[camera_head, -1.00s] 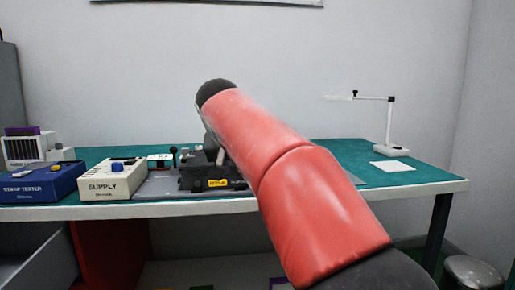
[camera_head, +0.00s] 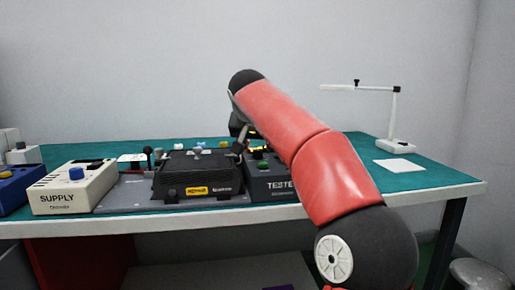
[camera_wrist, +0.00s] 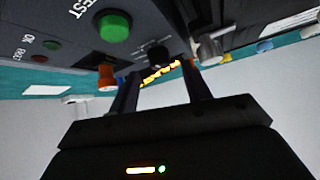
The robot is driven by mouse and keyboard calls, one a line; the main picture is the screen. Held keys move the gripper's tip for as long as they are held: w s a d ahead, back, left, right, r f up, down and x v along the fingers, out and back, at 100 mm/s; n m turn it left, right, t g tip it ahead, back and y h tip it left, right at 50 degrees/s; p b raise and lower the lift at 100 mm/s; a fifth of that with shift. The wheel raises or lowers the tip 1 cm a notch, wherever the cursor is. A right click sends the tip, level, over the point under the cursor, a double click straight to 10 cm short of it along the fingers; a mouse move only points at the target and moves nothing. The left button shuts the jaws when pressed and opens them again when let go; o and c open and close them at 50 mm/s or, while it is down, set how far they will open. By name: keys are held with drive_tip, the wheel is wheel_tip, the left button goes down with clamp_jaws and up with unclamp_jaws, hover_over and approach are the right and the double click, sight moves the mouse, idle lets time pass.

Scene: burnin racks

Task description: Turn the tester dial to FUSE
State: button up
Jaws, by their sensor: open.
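The tester (camera_head: 270,188) is a dark box on the bench, partly hidden behind my red arm, with its label cut off at "TESTE". Its green button (camera_head: 262,164) shows on top, and again in the wrist view (camera_wrist: 114,26). In the wrist view a dark round knob (camera_wrist: 156,54), which looks like the dial, stands on the panel beside yellow lettering (camera_wrist: 160,72). The lettering is too small to read, so I cannot tell the dial's setting. My gripper (camera_wrist: 160,82) is open, its two fingers apart and pointing at the panel around the knob. Contact cannot be told.
An orange knob (camera_wrist: 106,76) and a silver cylinder (camera_wrist: 211,50) flank the fingers closely. A black unit with a yellow label (camera_head: 198,180) sits left of the tester, and the white supply box (camera_head: 75,190) further left. A lamp (camera_head: 393,115) stands on the right; the bench there is mostly clear.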

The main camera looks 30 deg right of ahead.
sight(258, 153)
drive_tip(key=shift+x, duration=1.35)
drive_tip(key=c, duration=1)
drive_tip(key=n+y, duration=0.1)
drive_tip(key=n+t+y+b, duration=0.1)
drive_tip(key=n, duration=0.1)
drive_tip(key=shift+s+d+n+y, duration=0.1)
drive_tip(key=shift+d+n+y, duration=0.15)
drive_tip(key=shift+n+y, duration=0.05)
drive_tip(key=shift+d+n+y, duration=0.15)
drive_tip(key=shift+n+y, duration=1.45)
drive_tip(key=shift+n, duration=0.4)
